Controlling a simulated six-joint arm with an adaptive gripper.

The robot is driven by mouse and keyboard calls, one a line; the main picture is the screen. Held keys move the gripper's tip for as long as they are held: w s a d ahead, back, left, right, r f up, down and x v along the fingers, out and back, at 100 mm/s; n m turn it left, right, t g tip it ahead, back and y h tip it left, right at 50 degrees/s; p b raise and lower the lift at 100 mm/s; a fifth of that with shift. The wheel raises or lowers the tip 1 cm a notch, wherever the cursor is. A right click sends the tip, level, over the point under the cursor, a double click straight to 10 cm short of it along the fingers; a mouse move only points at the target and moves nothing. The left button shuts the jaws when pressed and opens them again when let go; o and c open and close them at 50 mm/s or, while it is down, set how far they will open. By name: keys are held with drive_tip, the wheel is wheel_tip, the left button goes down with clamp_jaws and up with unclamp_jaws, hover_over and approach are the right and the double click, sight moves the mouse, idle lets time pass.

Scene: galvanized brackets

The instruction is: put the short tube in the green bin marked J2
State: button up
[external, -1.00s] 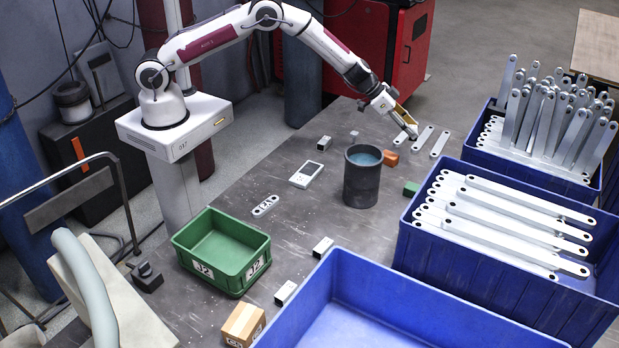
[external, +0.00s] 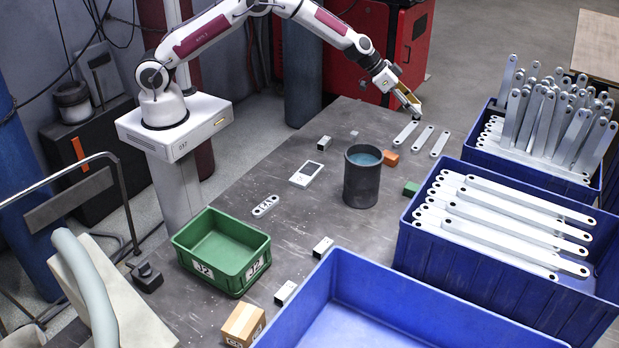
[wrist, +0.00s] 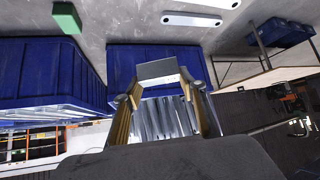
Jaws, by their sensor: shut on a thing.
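My gripper (external: 414,108) is in the air above the far right of the table, beyond the flat bars. In the wrist view my gripper (wrist: 158,82) is shut on a short grey block-like piece, the short tube (wrist: 158,69), held crosswise between the fingertips. The tube is hard to make out in the external view. The green bin (external: 222,266) stands at the near left of the table, far from my gripper. It has white J2 labels on two sides, and its visible inside is empty.
A dark cylinder (external: 361,182) stands mid-table, between gripper and green bin. Flat bars (external: 423,138), an orange block (external: 391,159) and a green block (external: 411,188) lie near it. Blue crates (external: 440,248) line the right. Other short rectangular pieces (external: 323,247) lie about.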

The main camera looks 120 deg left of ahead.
drive_tip(key=shift+r, duration=2.3)
drive_tip(key=shift+d, duration=0.15)
drive_tip(key=s+d+f+m+g+h, duration=0.15)
drive_tip(key=d+m+h, duration=0.35)
drive_tip(key=d, duration=1.5)
drive_tip(key=d+f+m+t+h, duration=0.15)
drive_tip(key=d+m+h, duration=0.35)
drive_tip(key=d, duration=1.5)
drive_tip(key=s+d+r+m+g+h, duration=0.1)
drive_tip(key=s+d+m+g, duration=0.25)
drive_tip(key=s+d, duration=0.55)
drive_tip(key=s+d+r+m+g+h, duration=0.1)
drive_tip(key=s+d+m+g, duration=0.3)
drive_tip(key=d, duration=0.8)
drive_tip(key=s+d+r+m+g+h, duration=0.1)
drive_tip(key=s+d+m+g, duration=0.1)
drive_tip(key=s+d+m, duration=0.55)
drive_tip(key=d+f+n, duration=0.2)
drive_tip(key=d+f, duration=0.1)
drive_tip(key=f, duration=0.8)
drive_tip(key=shift+s+d+n+t, duration=0.2)
drive_tip(key=shift+d+n+t, duration=0.05)
drive_tip(key=shift+n+t, duration=0.1)
drive_tip(key=shift+f, duration=0.1)
